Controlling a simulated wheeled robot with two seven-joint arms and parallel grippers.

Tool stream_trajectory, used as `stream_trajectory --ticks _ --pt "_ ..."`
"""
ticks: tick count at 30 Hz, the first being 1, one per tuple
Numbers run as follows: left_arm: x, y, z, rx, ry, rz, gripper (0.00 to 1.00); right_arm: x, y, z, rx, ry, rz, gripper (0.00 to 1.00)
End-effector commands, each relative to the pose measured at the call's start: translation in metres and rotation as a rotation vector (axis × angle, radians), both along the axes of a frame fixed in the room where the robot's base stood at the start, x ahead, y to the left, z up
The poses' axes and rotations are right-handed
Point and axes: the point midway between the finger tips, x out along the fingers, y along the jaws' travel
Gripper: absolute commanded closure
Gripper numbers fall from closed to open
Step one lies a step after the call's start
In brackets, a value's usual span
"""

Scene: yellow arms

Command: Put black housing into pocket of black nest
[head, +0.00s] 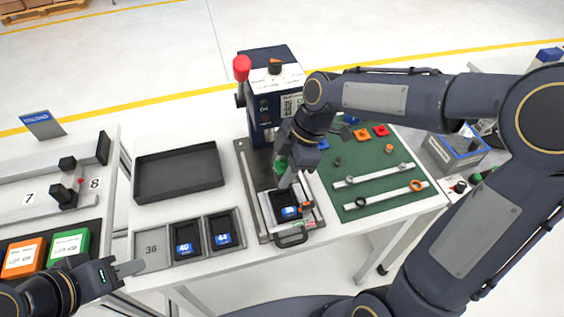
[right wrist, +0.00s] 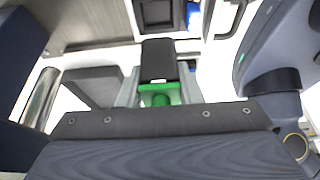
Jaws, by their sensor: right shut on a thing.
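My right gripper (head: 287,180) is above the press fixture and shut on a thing. In the right wrist view, a black block (right wrist: 158,60), which looks like the black housing, sits between its fingers (right wrist: 158,88), with a green part (right wrist: 160,94) beside it. In the head view my arm mostly hides the held piece. The black nest (head: 282,217), with a blue label, sits in the fixture just below the gripper. It appears at the top of the right wrist view (right wrist: 157,12), apart from the block. My left gripper (head: 130,268) is at lower left, away from these; its jaw opening is unclear.
The blue press (head: 270,82) with a red knob stands behind the fixture. Two more blue-labelled nests (head: 186,252) (head: 222,241) sit in slots beside an empty slot (head: 152,250). An empty black tray (head: 178,189) lies behind them. A green mat (head: 368,200) with small parts is at right.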

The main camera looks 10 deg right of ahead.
Motion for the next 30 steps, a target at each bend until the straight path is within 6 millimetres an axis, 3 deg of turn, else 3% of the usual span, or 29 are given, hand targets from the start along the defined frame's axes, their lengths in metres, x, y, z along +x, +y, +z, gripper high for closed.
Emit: stream_trajectory --ticks 30 --pt "0.000 0.000 -0.051 0.000 0.000 0.000 0.64 0.000 0.000 -0.066 0.000 0.000 0.000 0.90"
